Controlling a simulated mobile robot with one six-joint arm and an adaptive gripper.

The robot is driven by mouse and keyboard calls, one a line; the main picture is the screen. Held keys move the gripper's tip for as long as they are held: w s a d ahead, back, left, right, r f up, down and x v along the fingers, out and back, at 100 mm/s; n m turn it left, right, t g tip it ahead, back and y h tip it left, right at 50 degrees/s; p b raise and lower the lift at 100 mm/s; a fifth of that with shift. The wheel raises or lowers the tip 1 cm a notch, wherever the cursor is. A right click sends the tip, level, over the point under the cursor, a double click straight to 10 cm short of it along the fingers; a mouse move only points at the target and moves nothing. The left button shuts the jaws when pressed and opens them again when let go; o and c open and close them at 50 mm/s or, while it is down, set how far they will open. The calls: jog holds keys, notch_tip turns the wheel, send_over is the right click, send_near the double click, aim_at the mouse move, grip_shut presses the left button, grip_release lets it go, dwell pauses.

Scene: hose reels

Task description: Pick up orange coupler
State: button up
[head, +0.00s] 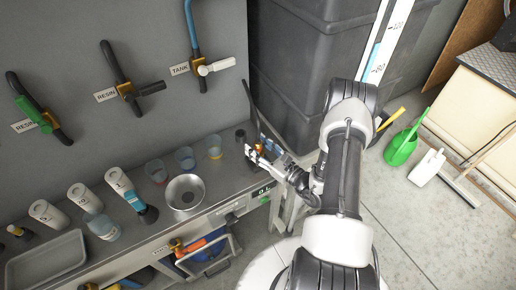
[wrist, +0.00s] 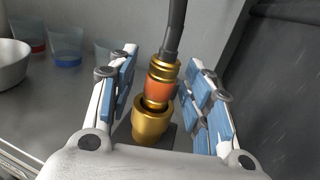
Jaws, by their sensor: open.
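The orange coupler (wrist: 160,91) shows in the wrist view as an orange band between brass parts. A dark hose (wrist: 174,30) rises from its upper brass end. A wider brass fitting (wrist: 152,122) is below it, on a dark base. My gripper (wrist: 168,82) is open, with one blue-padded finger on each side of the coupler. Gaps show between the fingers and the coupler. In the head view my gripper (head: 259,152) is at the right end of the bench, around the coupler, which is largely hidden there.
The metal bench (head: 225,200) carries a silver bowl (head: 185,192), several clear cups, white bottles and a tray (head: 46,262). A large dark bin (head: 310,75) stands close behind and right of my gripper. A green watering can (head: 402,146) is on the floor at right.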

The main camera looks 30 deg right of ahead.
jog(key=shift+c, duration=0.5)
grip_shut()
jog(key=shift+r, duration=0.1)
